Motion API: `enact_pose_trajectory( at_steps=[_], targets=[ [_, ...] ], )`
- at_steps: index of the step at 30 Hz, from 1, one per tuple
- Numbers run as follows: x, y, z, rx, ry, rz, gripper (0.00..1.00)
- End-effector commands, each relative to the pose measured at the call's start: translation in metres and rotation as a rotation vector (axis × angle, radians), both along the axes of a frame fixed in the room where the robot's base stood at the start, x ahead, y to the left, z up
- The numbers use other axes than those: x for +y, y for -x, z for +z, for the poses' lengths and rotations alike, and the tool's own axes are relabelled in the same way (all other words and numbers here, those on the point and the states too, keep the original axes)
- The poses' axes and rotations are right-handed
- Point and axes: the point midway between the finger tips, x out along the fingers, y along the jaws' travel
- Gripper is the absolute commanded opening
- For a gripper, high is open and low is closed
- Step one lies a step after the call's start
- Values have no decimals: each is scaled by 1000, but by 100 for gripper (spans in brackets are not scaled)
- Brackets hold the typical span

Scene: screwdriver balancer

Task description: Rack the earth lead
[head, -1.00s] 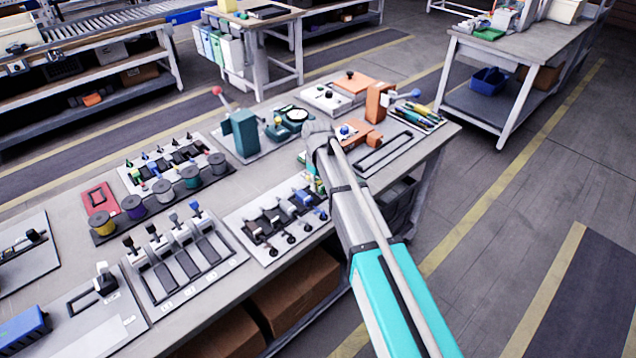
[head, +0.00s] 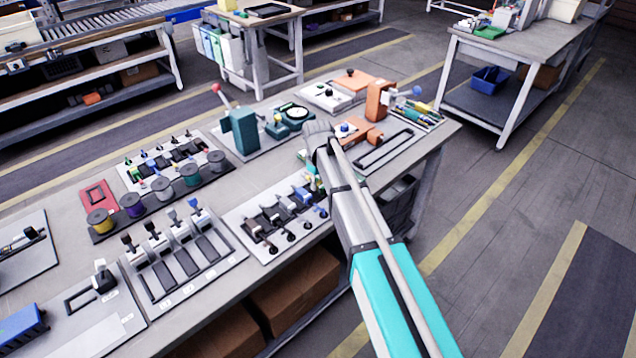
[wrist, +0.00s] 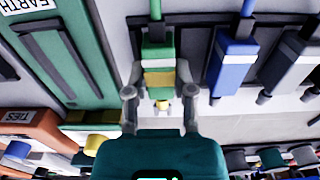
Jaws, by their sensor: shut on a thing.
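In the head view my arm mostly hides my gripper and the lead.
A green panel (wrist: 75,80) with an EARTH label (wrist: 25,5) and dark slots lies left of the lead. An orange block marked TIES (wrist: 28,128) is lower left. In the head view, fixtures crowd the workbench (head: 225,285), including a teal block (head: 240,132) and spools (head: 161,189).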

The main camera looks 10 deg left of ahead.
Motion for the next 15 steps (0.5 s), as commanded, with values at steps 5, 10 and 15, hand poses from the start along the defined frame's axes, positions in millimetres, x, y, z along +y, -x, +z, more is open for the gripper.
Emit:
enact_pose_trajectory(
  at_steps=[5, 10, 15],
  targets=[
    [0, 0, 0, 0, 0, 0, 0],
    [0, 0, 0, 0, 0, 0, 59],
    [0, 0, 0, 0, 0, 0, 73]
  ],
)
